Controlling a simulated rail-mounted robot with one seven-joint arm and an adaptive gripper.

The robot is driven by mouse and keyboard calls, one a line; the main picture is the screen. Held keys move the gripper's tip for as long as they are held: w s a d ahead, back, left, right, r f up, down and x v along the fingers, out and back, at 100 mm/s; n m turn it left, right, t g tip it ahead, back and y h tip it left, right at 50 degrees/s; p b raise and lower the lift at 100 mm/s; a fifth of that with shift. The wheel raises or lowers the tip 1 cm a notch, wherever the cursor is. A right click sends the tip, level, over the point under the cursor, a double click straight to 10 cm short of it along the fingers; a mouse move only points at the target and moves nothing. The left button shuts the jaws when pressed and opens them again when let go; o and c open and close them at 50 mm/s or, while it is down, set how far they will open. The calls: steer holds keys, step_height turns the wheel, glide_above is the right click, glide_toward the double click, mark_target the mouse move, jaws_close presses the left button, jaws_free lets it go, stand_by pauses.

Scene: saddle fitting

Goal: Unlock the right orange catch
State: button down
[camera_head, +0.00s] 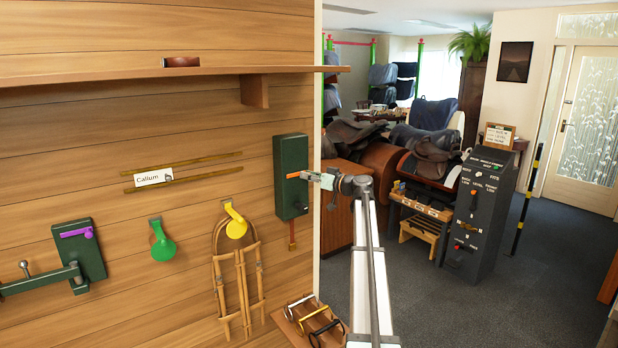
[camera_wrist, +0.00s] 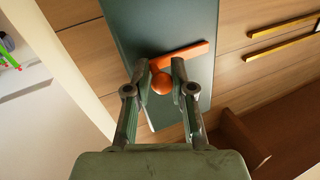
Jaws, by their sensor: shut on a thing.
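The right orange catch (camera_head: 293,175) is on the front of a dark green box (camera_head: 290,150) on the wooden wall. In the wrist view the catch (camera_wrist: 188,53) is a flat orange bar with a round orange knob (camera_wrist: 161,84) at one end. My gripper (camera_wrist: 161,72) has a finger on each side of the knob and is shut on it. In the head view my gripper (camera_head: 309,177) reaches the box from the right, and the small contact is hard to make out there. A reddish-brown strap (camera_head: 292,236) hangs below the box.
Left on the wall are a purple catch (camera_head: 75,232) on another green box (camera_head: 86,256), a green hook (camera_head: 161,243), a yellow hook (camera_head: 234,222) and a "Calium" plate (camera_head: 153,178) with rods. A shelf (camera_head: 130,76) runs above.

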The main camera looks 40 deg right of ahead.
mark_target(296, 166)
steer(key=shift+a+n+b, duration=0.15)
steer(key=shift+n+b, duration=0.25)
steer(key=shift+b, duration=0.85)
steer(key=b, duration=0.2)
steer(key=n+b, duration=0.1)
steer(key=b, duration=0.1)
steer(key=shift+r+n+g+b, duration=0.3)
steer(key=shift+g, duration=0.1)
steer(key=r+n+b, duration=0.1)
steer(key=b, duration=0.2)
steer(key=n+h+b, duration=0.1)
steer(key=b, duration=0.2)
steer(key=shift+a+r+n+g, duration=0.3)
steer(key=shift+a+r+g, duration=0.05)
steer(key=shift+a+g, duration=0.05)
steer(key=r+n+b, duration=0.1)
steer(key=b, duration=0.1)
steer(key=a+n+h+b, duration=0.1)
steer(key=b, duration=0.2)
steer(key=shift+a+r+n+g, duration=0.15)
steer(key=shift+r+n+g, duration=0.15)
steer(key=shift+r+n, duration=0.1)
steer(key=shift+a+r+n+g+h+b, duration=0.15)
steer(key=shift+a+r+n+h+b, duration=0.25)
steer(key=shift+n+b, duration=0.45)
steer(key=shift+a+r+n+g+h+b, duration=0.15)
steer(key=shift+a+r+n+h+b, duration=0.15)
steer(key=shift+a+n+b, duration=0.55)
steer(key=shift+d, duration=0.35)
